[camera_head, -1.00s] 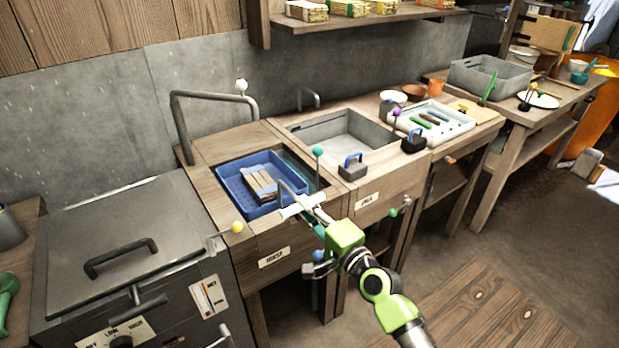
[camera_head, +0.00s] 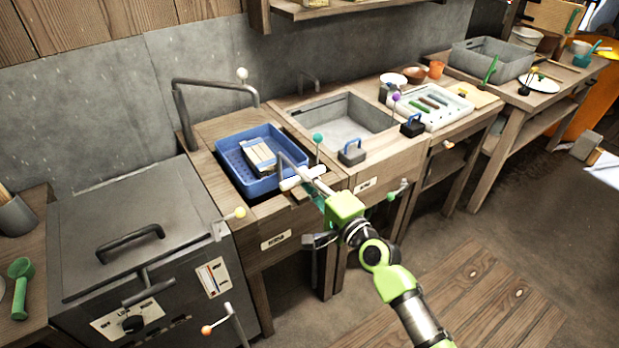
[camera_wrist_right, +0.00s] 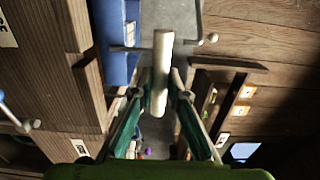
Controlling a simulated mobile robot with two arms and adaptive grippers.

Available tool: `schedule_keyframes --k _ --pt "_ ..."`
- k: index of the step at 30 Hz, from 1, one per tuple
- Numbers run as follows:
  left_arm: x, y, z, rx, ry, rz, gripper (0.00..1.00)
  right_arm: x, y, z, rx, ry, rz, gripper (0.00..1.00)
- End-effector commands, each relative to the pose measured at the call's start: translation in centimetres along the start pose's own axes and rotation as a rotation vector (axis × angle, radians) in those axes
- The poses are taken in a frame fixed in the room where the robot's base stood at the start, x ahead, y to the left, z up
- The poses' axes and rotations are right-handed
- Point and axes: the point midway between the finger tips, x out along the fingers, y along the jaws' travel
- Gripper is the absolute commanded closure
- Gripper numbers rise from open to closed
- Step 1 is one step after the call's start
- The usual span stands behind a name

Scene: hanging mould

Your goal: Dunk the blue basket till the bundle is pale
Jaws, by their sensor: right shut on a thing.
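The blue basket (camera_head: 229,158) is at the left basin of the wooden counter, with its rim above the counter opening. A bundle of sticks (camera_head: 260,156) lies in it, pale tan with a light grey-white band. A grey bar joins the basket to a white grip (camera_head: 302,178) at the counter's front edge. My right gripper (camera_head: 317,187) is shut on this grip. In the right wrist view the white grip (camera_wrist_right: 162,60) stands between the fingers (camera_wrist_right: 158,98), and part of the blue basket shows behind it. My left gripper is not in view.
A grey lidded box (camera_head: 140,240) with a handle stands left of the basin. A tall bent pipe (camera_head: 180,115) rises behind the basket.

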Motion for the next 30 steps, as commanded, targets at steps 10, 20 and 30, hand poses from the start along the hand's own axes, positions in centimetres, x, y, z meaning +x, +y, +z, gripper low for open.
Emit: schedule_keyframes --k 10,20,30 --pt "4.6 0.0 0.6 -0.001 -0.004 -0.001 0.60 -0.1 5.2 0.1 0.000 -0.002 0.009 0.94" --pt "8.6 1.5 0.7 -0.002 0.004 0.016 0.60 0.0 9.1 0.1 0.000 -0.001 0.001 0.94" --pt "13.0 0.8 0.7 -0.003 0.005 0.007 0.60 0.0 13.6 0.1 0.000 -0.002 0.003 0.94"
